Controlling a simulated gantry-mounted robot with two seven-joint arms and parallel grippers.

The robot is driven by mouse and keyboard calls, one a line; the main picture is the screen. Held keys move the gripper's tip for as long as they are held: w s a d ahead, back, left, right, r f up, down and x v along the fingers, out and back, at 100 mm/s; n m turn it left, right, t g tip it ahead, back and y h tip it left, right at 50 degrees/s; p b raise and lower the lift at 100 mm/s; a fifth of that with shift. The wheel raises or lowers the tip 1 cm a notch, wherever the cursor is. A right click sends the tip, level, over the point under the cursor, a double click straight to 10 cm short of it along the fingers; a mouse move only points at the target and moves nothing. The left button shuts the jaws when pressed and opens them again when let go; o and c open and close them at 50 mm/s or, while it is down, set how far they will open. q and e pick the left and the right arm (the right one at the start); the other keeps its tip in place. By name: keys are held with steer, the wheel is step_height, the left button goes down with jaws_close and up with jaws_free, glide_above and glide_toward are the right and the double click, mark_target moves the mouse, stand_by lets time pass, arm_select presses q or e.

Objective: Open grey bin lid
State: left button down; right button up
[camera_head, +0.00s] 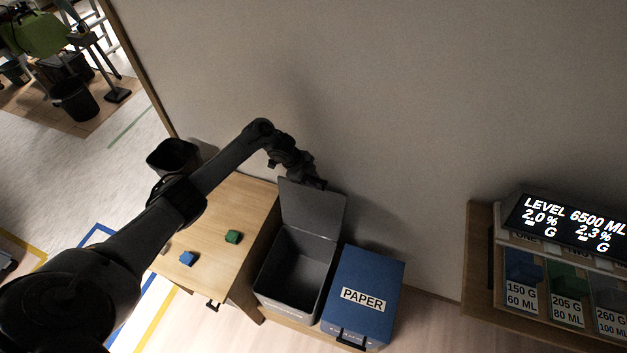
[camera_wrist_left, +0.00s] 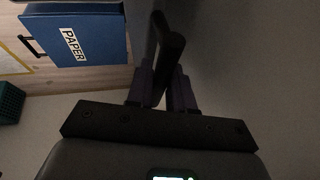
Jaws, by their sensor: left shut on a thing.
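My left gripper (camera_head: 318,183) is at the top edge of the lid. In the left wrist view its purple-padded fingers (camera_wrist_left: 163,88) are shut on a dark handle (camera_wrist_left: 167,45), which appears to be the lid's. My right gripper is not in view.
A blue PAPER bin (camera_head: 363,270) with its lid shut stands right of the grey bin. The wooden table (camera_head: 215,262) on the left holds a green block (camera_head: 234,236) and a blue block (camera_head: 188,258). A shelf unit (camera_head: 482,250) stands far right.

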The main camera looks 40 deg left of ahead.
arm_select(q)
steer(key=shift+w, duration=0.15)
steer(key=c, duration=1.1)
jaws_free()
steer(key=v, duration=1)
steer(key=shift+s+r, duration=0.25)
steer(key=shift+r, duration=0.1)
steer(key=shift+a, duration=0.15)
